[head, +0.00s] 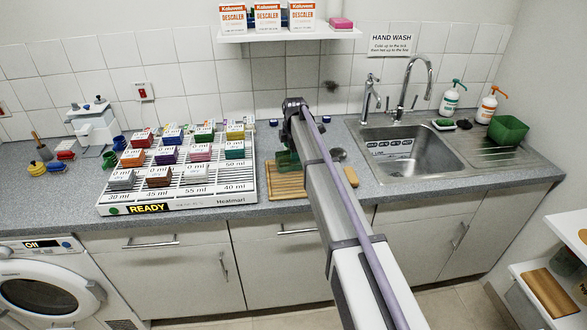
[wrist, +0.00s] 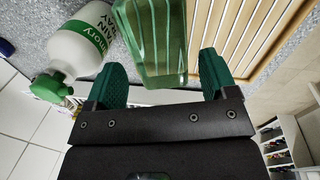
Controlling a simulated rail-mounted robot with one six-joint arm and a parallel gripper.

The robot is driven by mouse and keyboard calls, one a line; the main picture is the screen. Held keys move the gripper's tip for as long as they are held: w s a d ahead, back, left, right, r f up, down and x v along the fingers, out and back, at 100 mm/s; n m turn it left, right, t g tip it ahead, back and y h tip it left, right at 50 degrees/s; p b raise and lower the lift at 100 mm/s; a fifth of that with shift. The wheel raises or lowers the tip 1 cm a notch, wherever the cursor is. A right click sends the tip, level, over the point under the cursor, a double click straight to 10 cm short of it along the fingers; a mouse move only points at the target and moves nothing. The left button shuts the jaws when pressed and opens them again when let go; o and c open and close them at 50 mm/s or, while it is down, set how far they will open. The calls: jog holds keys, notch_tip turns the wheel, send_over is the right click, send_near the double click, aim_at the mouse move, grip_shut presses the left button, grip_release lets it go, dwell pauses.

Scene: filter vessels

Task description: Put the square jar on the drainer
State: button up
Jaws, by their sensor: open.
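A translucent green square jar (head: 287,160) is at the back edge of a wooden slatted board (head: 288,191) on the counter, partly hidden by my arm. In the wrist view the jar (wrist: 158,45) is at the mouth of my gripper (wrist: 163,72), between the two green fingers. The fingers are apart, with a visible gap on the right. In the head view the gripper (head: 293,104) is mostly hidden by my arm. The slatted board (wrist: 250,32) lies beside the jar in the wrist view. A ribbed metal drainer (head: 490,157) is right of the sink.
A white bottle with a green label (wrist: 88,38) is close to the left finger in the wrist view. A rack marked READY (head: 150,208) with several coloured blocks stands left. A sink (head: 405,153) is right; a green tub (head: 508,131) sits on its drainer.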

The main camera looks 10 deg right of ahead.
jog(key=f+b, duration=0.1)
jog(key=f, duration=0.1)
jog(key=f+b, duration=0.2)
jog(key=w+f+b, duration=0.1)
jog(key=f+b, duration=0.1)
jog(key=shift+d+f, duration=0.1)
jog(key=shift+f, duration=0.25)
jog(key=shift+r, duration=0.25)
jog(key=shift+c, duration=0.3)
jog(key=c, duration=0.8)
notch_tip(320, 180, up, 10)
jog(key=p, duration=1)
jog(key=shift+r, duration=0.2)
jog(key=shift+f, duration=0.2)
